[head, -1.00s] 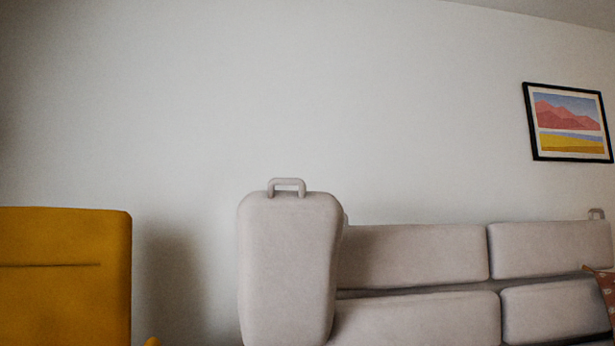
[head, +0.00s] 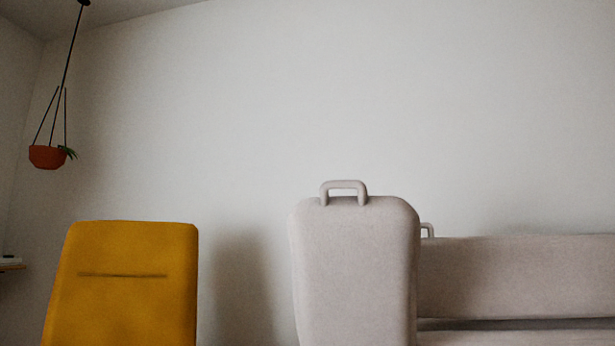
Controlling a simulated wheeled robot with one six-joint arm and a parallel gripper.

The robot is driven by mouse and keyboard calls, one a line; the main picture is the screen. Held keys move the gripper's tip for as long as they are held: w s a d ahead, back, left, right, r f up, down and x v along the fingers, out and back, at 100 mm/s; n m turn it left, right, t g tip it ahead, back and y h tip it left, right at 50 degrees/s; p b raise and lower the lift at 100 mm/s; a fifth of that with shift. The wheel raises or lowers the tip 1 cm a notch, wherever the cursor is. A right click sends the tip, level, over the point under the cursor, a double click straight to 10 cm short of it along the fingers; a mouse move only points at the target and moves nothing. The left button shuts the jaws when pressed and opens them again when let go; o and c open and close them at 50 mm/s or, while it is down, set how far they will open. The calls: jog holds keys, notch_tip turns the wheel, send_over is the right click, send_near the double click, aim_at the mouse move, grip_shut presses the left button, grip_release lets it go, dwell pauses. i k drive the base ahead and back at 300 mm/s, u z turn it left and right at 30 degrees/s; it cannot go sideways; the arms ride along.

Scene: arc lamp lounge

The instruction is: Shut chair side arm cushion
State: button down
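A grey arm cushion (head: 355,270) stands upright at the sofa's left end, on the side facing the mustard chair (head: 125,290). A loop handle (head: 344,184) sits on its top edge. The cushion's lower part is cut off by the bottom of the head view. My gripper is not in view.
The grey sofa back (head: 520,275) runs right from behind the arm cushion, with a dark gap below it. A second small handle (head: 428,226) shows partly behind the cushion. A hanging planter (head: 47,157) is at upper left. A gap separates chair and cushion; the floor is hidden.

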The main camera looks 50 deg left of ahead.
aim_at(355, 259)
jog(key=u, duration=0.7)
jog(key=i, duration=0.7)
jog(key=u, duration=0.8)
